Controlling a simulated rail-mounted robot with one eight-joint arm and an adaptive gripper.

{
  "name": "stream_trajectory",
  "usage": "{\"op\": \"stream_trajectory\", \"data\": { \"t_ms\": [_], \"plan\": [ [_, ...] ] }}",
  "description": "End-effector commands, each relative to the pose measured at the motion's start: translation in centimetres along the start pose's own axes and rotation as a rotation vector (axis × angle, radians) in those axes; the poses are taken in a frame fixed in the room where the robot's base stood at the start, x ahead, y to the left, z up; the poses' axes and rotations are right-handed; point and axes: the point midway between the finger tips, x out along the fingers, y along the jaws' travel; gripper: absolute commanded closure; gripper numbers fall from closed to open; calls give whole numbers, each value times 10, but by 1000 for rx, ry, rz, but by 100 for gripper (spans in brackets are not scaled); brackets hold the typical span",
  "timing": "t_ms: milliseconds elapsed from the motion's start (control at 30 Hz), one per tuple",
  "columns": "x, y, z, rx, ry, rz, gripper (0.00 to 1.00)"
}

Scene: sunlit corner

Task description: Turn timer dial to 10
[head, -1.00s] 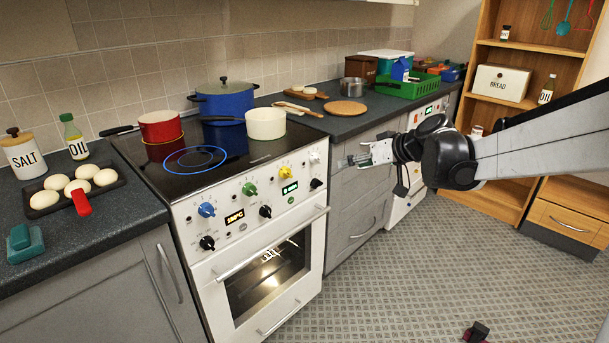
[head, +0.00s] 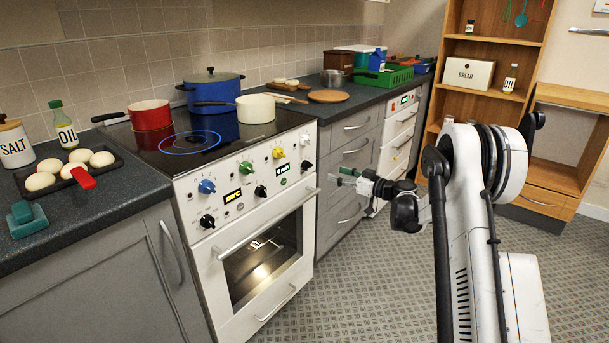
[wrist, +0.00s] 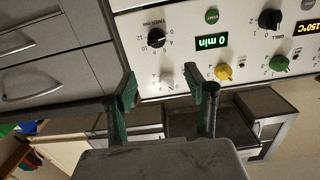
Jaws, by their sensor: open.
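The timer dial (wrist: 156,38) is a black knob with a pale pointer line and printed numbers, at the end of the white cooker panel (wrist: 185,20). In the head view it is the small black knob (head: 306,166) at the panel's right end. The timer display (wrist: 211,42) reads "0 min" in green. My gripper (wrist: 168,92) is open and empty, its green-padded fingers apart. In the wrist view the dial lies beyond the fingertips, above the gap between them. In the head view my gripper (head: 338,178) is just right of the dial, apart from the panel.
Near the dial are a white knob (wrist: 166,77), a yellow knob (wrist: 224,72) and a green knob (wrist: 279,63). The oven handle (head: 265,225) sticks out below the panel. Grey drawers (head: 345,170) stand right of the cooker. The floor in front is clear.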

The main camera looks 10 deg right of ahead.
Motion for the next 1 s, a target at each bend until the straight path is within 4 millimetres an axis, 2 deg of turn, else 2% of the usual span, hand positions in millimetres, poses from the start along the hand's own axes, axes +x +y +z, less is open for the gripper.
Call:
{"op": "stream_trajectory", "data": {
  "t_ms": [33,100,233,367,800,1000],
  "plan": [
    [-1,5,9,-7,14,3,50],
    [-1,9,14,-15,29,4,50],
    [1,11,18,-22,39,5,50],
    [14,11,18,-23,39,4,50],
    [93,11,16,-22,38,3,50],
    [122,11,15,-22,38,4,50]
  ]
}}
